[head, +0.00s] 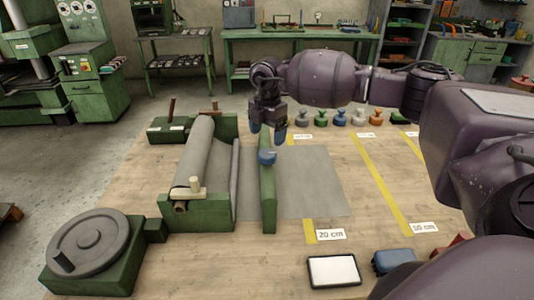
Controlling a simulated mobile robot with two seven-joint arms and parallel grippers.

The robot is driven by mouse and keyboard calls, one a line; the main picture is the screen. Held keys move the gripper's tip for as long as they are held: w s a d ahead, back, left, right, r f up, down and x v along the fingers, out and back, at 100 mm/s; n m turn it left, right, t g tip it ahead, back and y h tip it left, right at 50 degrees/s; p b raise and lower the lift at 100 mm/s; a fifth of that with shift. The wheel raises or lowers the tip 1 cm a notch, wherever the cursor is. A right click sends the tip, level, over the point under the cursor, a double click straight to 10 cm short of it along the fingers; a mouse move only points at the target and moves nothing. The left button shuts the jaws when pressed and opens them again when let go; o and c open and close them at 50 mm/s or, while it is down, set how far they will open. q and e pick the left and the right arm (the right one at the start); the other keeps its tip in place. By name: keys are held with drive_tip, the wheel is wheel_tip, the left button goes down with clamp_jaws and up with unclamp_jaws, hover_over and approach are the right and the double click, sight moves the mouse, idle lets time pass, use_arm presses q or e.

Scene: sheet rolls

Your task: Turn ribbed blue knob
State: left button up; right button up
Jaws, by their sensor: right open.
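A blue knob (267,157) sits on top of the upright green bar (268,195) that stands across the grey sheet. It is small in the head view, so I cannot make out its ribs. My right gripper (268,132) points down just above and behind the knob in the picture. Its two blue-tipped fingers are apart, and nothing shows between them. I cannot tell how far the fingertips are from the knob. My left gripper is not in view.
A grey sheet roll (196,155) lies in a green stand, its sheet (310,180) spread rightward. A grey handwheel (90,245) stands front left, a tablet (333,270) at the front. Several coloured knobs (339,117), one blue, line the back. Yellow strips (385,195) mark the bench.

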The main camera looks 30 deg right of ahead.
sight(267, 153)
wheel_tip(267, 153, down, 6)
drive_tip(key=shift+r, duration=0.15)
drive_tip(key=shift+f, duration=0.9)
drive_tip(key=shift+c, duration=0.5)
drive_tip(key=c, duration=0.8)
